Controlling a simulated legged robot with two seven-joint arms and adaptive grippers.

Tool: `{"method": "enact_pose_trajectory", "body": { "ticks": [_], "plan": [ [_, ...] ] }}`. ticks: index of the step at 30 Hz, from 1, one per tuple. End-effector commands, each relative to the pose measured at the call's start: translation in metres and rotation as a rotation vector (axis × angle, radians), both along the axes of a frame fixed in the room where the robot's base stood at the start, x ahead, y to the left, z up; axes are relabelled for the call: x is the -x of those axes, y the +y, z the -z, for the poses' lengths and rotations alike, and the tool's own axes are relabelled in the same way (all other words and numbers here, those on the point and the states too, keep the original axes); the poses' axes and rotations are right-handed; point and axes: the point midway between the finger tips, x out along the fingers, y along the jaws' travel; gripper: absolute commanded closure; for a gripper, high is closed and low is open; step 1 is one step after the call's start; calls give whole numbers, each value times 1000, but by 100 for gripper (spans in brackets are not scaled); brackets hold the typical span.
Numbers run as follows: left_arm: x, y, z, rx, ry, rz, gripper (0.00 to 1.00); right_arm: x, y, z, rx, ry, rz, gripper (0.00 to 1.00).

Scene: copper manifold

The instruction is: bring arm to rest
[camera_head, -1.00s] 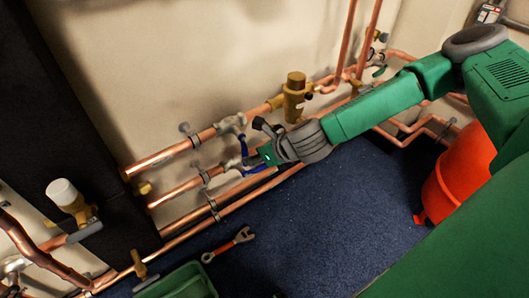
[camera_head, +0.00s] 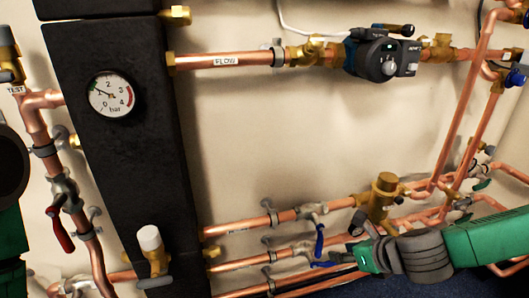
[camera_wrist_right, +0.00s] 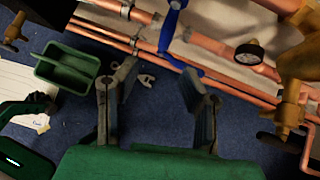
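My right arm (camera_head: 480,240) comes in from the right in the head view. Its gripper (camera_head: 358,248) is beside the lower copper pipes, close to the blue lever handles (camera_head: 319,242). In the right wrist view the two grey fingers of this gripper (camera_wrist_right: 158,78) stand wide apart with nothing between them. A blue lever (camera_wrist_right: 168,32) lies just past the fingertips; I cannot tell whether a finger touches it. A green and dark part of my left arm (camera_head: 12,235) shows at the left edge of the head view. Its fingers cannot be made out.
A black insulated block with a pressure gauge (camera_head: 111,94) stands left. A pump (camera_head: 380,55) sits on the upper pipe. A red lever valve (camera_head: 60,230) is at left. In the wrist view, a green tray (camera_wrist_right: 66,68) and a spanner (camera_wrist_right: 146,80) lie on the blue floor.

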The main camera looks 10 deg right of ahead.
Motion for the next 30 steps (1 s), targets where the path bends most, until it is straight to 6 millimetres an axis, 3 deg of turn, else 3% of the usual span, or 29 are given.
{"method": "enact_pose_trajectory", "body": {
  "ticks": [5,9,12,16,21,30],
  "plan": [
    [0,0,0,0,0,0,60,30,45,26,143,7,-272,63],
    [0,0,0,0,0,0,60,91,91,67,388,-11,-741,63],
    [0,0,0,0,1,0,60,139,104,94,570,-46,-1112,63],
    [0,0,0,0,1,0,60,193,93,121,784,-107,-1580,63],
    [0,0,0,0,1,0,60,231,60,137,978,-180,-2058,63],
    [0,0,0,0,0,0,60,251,-2,137,1173,-266,-2668,63]
  ]
}}
